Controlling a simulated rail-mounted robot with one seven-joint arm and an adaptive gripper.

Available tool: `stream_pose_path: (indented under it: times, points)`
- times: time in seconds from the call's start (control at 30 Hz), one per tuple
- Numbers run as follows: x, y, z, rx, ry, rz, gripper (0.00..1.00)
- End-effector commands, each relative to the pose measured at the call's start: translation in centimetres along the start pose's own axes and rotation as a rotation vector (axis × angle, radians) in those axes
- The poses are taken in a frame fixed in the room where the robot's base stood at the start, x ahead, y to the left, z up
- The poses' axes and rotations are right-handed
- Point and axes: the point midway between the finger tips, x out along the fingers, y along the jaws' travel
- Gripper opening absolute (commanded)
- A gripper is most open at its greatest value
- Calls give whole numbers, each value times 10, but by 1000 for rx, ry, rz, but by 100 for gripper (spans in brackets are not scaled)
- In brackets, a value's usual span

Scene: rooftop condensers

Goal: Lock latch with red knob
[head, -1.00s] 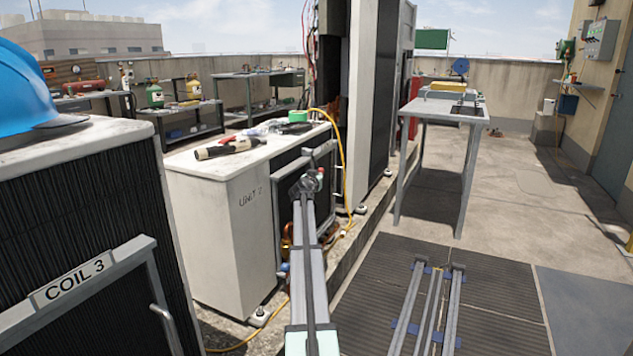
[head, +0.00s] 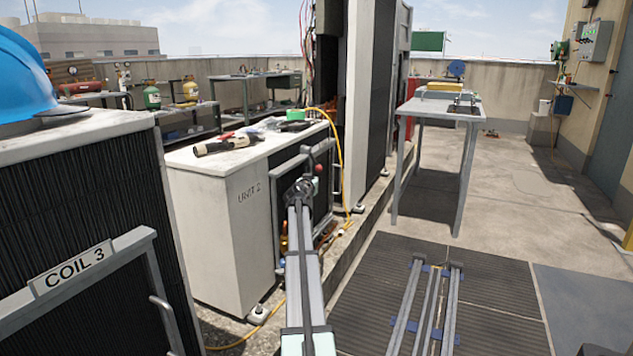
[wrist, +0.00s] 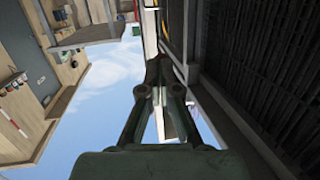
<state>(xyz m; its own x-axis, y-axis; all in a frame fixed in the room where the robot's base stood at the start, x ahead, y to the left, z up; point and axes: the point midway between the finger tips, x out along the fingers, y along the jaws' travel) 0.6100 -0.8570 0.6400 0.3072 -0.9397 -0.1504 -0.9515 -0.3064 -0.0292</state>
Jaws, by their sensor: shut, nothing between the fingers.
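The red knob (head: 319,168) shows in the head view at the upper front of the Unit 2 cabinet (head: 222,235), close to a dark latch handle (head: 308,150). Whether the latch is engaged is too small to tell. My gripper (head: 303,186) is in front of the cabinet's dark framed panel, just below and left of the knob. In the wrist view my gripper (wrist: 158,66) is shut, with its fingertips together and nothing between them. I cannot make out the red knob clearly there. Contact between gripper and knob cannot be told.
A yellow hose (head: 341,160) loops down the cabinet's right side. Tools (head: 228,143) lie on its top. The Coil 3 unit (head: 75,200) with a blue helmet (head: 22,80) stands at the near left. A metal table (head: 440,108) stands right, with open floor beyond.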

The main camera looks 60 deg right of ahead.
Motion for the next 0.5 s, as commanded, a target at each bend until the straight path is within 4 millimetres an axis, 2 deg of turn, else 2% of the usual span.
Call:
stream_pose_path:
  times: [0.03, 0.2, 0.33, 0.5]
  points:
    - [-18, 2, 2, -1, -2, -1, 0]
    - [-52, 2, 13, -1, -1, -1, 0]
    - [-71, 2, 22, -1, -1, -1, 0]
    - [-85, 2, 28, 0, 0, 0, 0]
